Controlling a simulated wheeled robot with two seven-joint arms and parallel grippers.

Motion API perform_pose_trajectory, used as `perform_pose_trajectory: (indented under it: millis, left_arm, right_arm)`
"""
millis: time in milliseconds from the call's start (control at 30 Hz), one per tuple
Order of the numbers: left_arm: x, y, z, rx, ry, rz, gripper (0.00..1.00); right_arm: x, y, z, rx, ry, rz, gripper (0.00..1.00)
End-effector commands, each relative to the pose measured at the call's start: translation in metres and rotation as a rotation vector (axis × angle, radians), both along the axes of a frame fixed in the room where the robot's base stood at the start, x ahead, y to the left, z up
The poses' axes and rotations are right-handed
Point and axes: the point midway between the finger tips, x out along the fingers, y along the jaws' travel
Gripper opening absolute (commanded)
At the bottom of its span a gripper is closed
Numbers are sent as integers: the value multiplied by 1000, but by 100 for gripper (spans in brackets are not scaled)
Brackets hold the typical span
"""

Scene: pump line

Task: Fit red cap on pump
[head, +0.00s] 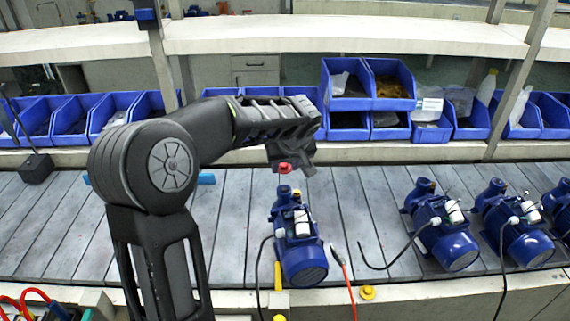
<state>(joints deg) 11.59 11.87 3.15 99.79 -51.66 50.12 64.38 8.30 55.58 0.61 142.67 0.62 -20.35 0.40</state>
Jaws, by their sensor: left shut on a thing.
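My left gripper (287,163) points down over the conveyor and is shut on a small red cap (285,168). The cap shows just below the fingers. The fingertips are dark and partly hidden by the gripper body. My right gripper is not in view.
More blue pumps (447,240) stand to the right on the slatted conveyor (232,230), with loose black cables. Blue bins (388,130) line the shelf behind. A yellow button (367,292) sits on the front edge.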

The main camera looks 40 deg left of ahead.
Motion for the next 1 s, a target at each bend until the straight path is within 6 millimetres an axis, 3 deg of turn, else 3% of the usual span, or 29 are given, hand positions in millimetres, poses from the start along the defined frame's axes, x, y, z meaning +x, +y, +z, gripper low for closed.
perform_pose_trajectory:
  millis: [600,1000]
  left_arm:
    - [0,0,-55,0,0,1,2]
    - [0,0,-62,0,0,1,2]
  right_arm:
    - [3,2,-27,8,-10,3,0]
    - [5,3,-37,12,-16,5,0]
